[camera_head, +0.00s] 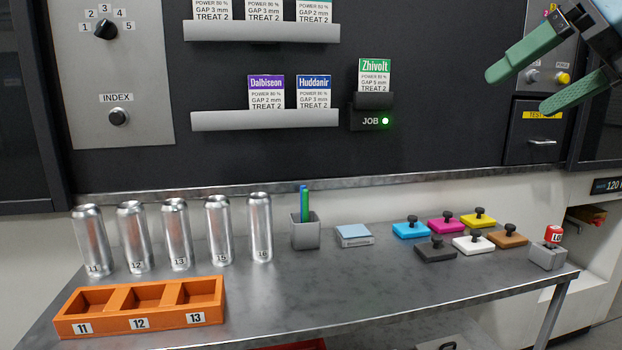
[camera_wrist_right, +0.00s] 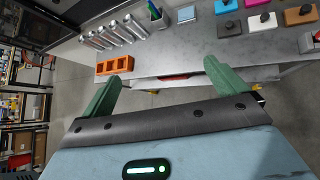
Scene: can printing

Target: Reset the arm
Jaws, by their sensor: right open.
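My right gripper (camera_head: 567,78) is at the top right of the head view, in front of the panel, with its two green fingers spread apart and nothing between them. In the right wrist view its fingers (camera_wrist_right: 160,82) are also wide apart and empty, with floor and the table's front edge beyond them. My left gripper is in neither view.
A metal table (camera_head: 330,285) holds several silver cans (camera_head: 178,238), an orange three-slot rack (camera_head: 140,322), a pen cup (camera_head: 305,235), a blue pad (camera_head: 355,235), several coloured stamps (camera_head: 445,222) and a red-topped block (camera_head: 547,255). A card sits in the JOB holder (camera_head: 372,120).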

